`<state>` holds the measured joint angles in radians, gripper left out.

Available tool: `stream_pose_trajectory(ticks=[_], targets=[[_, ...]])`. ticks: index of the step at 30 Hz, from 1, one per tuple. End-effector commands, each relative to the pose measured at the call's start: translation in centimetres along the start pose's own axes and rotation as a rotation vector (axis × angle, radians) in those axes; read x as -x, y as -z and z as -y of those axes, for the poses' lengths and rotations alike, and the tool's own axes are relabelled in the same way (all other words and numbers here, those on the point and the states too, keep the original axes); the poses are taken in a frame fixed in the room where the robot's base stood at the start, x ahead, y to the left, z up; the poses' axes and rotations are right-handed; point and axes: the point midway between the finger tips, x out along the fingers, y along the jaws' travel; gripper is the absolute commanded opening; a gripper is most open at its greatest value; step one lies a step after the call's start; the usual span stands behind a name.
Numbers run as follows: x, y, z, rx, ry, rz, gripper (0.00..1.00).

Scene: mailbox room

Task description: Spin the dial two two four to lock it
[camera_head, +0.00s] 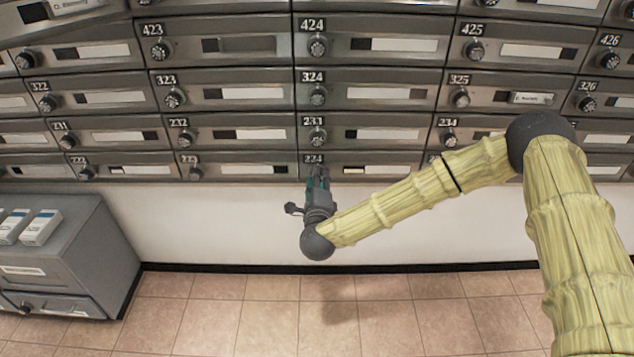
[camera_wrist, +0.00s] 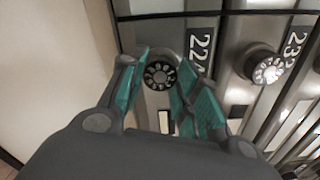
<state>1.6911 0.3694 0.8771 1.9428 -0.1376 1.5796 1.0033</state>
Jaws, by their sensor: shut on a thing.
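The mailbox with the label 224 (camera_head: 367,170) is in the bottom row in the head view, just above the white wall strip. Its round black dial (camera_wrist: 160,75), with pale marks, sits between my fingers in the wrist view. My gripper (camera_head: 318,177) reaches up to that mailbox from below and hides the dial in the head view. In the wrist view my gripper (camera_wrist: 162,82) has its teal finger pads on either side of the dial, shut on it. The label (camera_wrist: 200,45) beside the dial is partly covered by a finger.
A neighbouring dial (camera_wrist: 265,67) stands close to the right finger in the wrist view. Mailbox 233 (camera_head: 372,134) is directly above. A grey cabinet (camera_head: 95,250) with small boxes stands at the lower left. The tiled floor (camera_head: 240,310) below is clear.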

Motion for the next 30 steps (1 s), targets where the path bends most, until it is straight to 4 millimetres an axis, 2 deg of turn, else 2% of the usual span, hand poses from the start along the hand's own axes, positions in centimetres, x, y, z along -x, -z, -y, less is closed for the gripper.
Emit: stream_pose_trajectory(ticks=[18, 30], targets=[[0.0, 0.36, -0.35, -0.58, 0.0, -0.005, 0.08], [-0.03, 0.25, -0.25, -0.852, 0.0, -0.004, 0.08]])
